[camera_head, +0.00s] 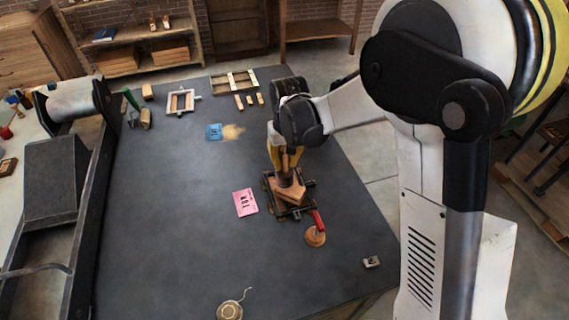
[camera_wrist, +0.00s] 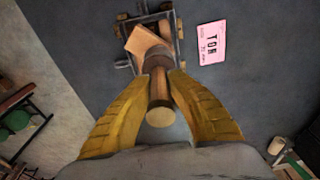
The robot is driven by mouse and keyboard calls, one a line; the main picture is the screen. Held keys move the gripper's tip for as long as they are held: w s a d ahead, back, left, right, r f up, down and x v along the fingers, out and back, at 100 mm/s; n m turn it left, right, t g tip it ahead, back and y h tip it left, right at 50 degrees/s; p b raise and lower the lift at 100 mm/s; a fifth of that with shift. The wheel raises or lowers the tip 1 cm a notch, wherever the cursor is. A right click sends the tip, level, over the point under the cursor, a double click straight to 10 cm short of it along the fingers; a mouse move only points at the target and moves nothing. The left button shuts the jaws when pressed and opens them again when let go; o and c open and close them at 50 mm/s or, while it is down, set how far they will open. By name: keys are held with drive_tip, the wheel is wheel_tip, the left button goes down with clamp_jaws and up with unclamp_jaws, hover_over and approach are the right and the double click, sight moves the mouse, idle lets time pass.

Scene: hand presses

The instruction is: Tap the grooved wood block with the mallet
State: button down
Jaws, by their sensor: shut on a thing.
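My gripper (camera_head: 284,160) is over the dark metal frame (camera_head: 308,207) on the grey table. In the wrist view its two yellow fingers (camera_wrist: 160,108) are shut around the mallet's light wooden handle (camera_wrist: 159,92). The mallet's darker brown head (camera_wrist: 156,62) points toward the wood block (camera_wrist: 146,39). In the head view the mallet (camera_head: 285,179) stands nearly upright above the tan block (camera_head: 290,195), which lies inside the frame. The mallet head hides part of the block. I cannot tell whether they touch, and the block's grooves are not clear.
A pink printed card (camera_head: 245,202) lies left of the frame. A red-handled tool (camera_head: 318,220) with a round brown end is close to its front right. A round tin (camera_head: 230,309) is at the front. The middle left of the table (camera_head: 170,210) is clear.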

drive_tip(key=shift+r, duration=0.6)
drive_tip(key=shift+r+p, duration=0.95)
drive_tip(key=shift+r, duration=0.6)
drive_tip(key=shift+f, duration=0.1)
